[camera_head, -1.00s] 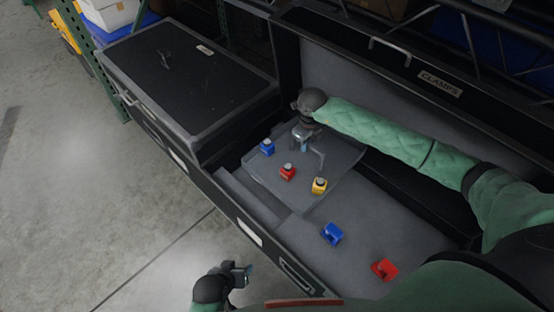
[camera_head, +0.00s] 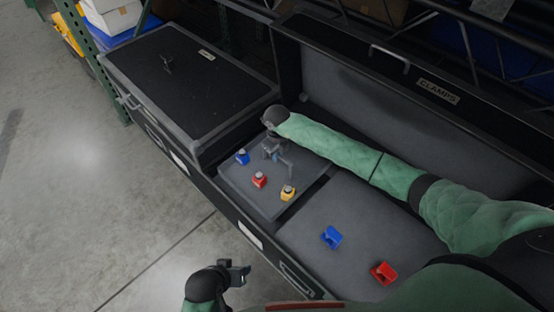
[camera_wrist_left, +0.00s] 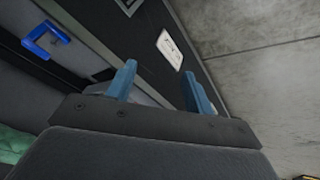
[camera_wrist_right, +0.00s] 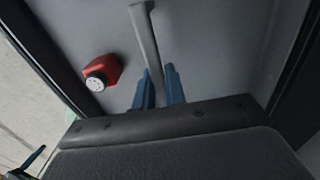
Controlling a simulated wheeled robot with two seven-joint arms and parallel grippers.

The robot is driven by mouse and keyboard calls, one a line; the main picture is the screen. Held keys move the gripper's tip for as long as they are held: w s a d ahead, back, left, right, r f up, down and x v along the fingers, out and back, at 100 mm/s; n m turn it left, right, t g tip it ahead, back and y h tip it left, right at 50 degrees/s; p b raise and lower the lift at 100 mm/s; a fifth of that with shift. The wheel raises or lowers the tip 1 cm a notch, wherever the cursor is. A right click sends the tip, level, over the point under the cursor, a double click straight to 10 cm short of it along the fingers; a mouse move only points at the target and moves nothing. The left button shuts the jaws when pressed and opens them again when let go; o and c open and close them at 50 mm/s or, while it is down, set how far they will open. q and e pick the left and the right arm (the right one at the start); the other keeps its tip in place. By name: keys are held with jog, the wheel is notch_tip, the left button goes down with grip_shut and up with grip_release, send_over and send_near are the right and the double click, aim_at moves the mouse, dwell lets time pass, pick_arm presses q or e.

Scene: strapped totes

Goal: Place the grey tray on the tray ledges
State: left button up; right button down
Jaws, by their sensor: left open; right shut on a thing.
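The grey tray (camera_head: 240,188) is in the left part of the open black case in the head view. The tray ledges are not clearly visible. My left gripper (camera_head: 240,272) is open and empty outside the case's front wall.
A blue clamp (camera_head: 331,237) and a red clamp (camera_head: 384,273) lie on the case floor (camera_head: 350,215) to the right of the tray. The raised lid (camera_head: 350,95) stands behind. A closed black case section (camera_head: 185,80) adjoins at left. Open concrete floor lies at front left.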

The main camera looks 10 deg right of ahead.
aim_at(277, 168)
notch_tip(277, 168, down, 3)
jog(key=shift+f+p, duration=0.2)
jog(key=shift+p, duration=0.1)
jog(key=c, duration=1.5)
grip_release()
jog(key=shift+f, duration=0.1)
pick_arm(q)
notch_tip(277, 168, up, 2)
jog(key=shift+s+a+r, duration=0.1)
jog(key=shift+a, duration=0.05)
pick_arm(e)
jog(key=shift+o, duration=0.2)
